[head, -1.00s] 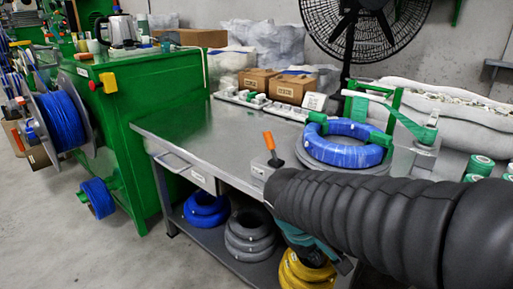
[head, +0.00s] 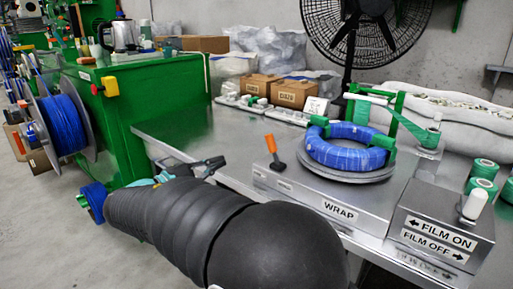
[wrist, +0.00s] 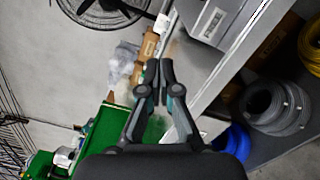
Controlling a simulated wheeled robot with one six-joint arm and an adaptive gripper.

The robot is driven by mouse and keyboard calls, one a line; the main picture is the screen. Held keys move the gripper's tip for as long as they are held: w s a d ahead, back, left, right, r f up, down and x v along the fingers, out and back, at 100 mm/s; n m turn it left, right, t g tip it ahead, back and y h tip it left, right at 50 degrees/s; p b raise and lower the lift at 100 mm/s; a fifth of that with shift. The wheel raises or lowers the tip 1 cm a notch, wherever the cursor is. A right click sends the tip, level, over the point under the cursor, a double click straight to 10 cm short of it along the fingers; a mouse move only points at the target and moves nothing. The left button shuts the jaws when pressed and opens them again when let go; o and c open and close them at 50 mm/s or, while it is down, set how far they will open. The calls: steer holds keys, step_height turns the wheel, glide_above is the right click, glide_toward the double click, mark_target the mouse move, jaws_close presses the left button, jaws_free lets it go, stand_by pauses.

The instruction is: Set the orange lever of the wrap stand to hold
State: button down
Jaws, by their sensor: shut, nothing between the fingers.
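The orange lever (head: 271,144) stands on top of the metal wrap stand (head: 318,196), near its left end, leaning slightly left. The stand's front carries a "WRAP" label. A blue cable coil (head: 345,146) lies on the stand's round turntable, right of the lever. My gripper (head: 218,164) is left of the lever in the head view, by the bench's front edge and apart from the lever. In the wrist view my gripper (wrist: 160,68) has its fingertips together with nothing between them. I cannot make out the lever in the wrist view.
The film control box (head: 440,225) with a white-topped lever stands right of the stand. Cardboard boxes (head: 290,93) are at the bench's back. A green machine (head: 135,115) stands left. Grey coils (wrist: 275,107) and a blue coil lie on the lower shelf. Bare bench top (head: 205,128) lies left of the stand.

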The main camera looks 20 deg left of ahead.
mark_target(273, 148)
steer(key=x, duration=0.9)
steer(key=shift+w+d+p, duration=0.25)
steer(key=shift+w+p, duration=0.05)
steer(key=shift+p, duration=0.1)
steer(key=shift+s+d+r, duration=0.1)
steer(key=shift+d+r, duration=0.15)
steer(key=shift+d, duration=0.35)
steer(key=shift+d+r, duration=0.3)
steer(key=shift+d, duration=0.35)
steer(key=shift+s+d+r, duration=0.1)
steer(key=shift+d+r, duration=0.15)
steer(key=shift+d, duration=0.35)
